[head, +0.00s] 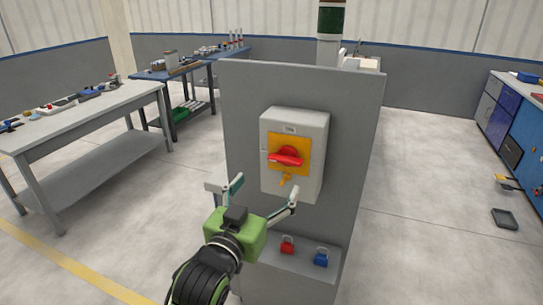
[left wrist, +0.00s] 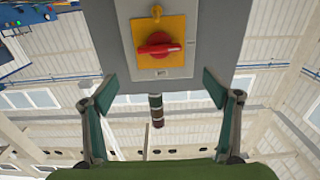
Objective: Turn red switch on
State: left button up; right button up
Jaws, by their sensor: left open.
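The red switch (head: 287,157) is a rotary handle on a yellow plate (head: 273,143), on the front of a light grey box (head: 309,165). The handle lies roughly horizontal. In the left wrist view the red switch (left wrist: 158,50) is near the top middle, beyond the fingertips. My left gripper (head: 266,190) is open and empty, below and in front of the box. Its two fingers also show wide apart in the left wrist view (left wrist: 160,90). My right gripper is in neither view.
The box is mounted on a grey upright panel (head: 240,100). A red padlock (head: 287,246) and a blue padlock (head: 321,257) are on a ledge below it. A workbench (head: 80,122) stands at the left. Open floor lies on both sides.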

aim_at(284, 161)
pick_arm(q)
jog(key=p+x, duration=0.3)
jog(key=x, duration=0.8)
jog(key=shift+w+d, duration=0.15)
jog(key=shift+w, duration=0.2)
jog(key=shift+x, duration=0.8)
jog(key=shift+f, duration=0.15)
jog(key=c, duration=1.1)
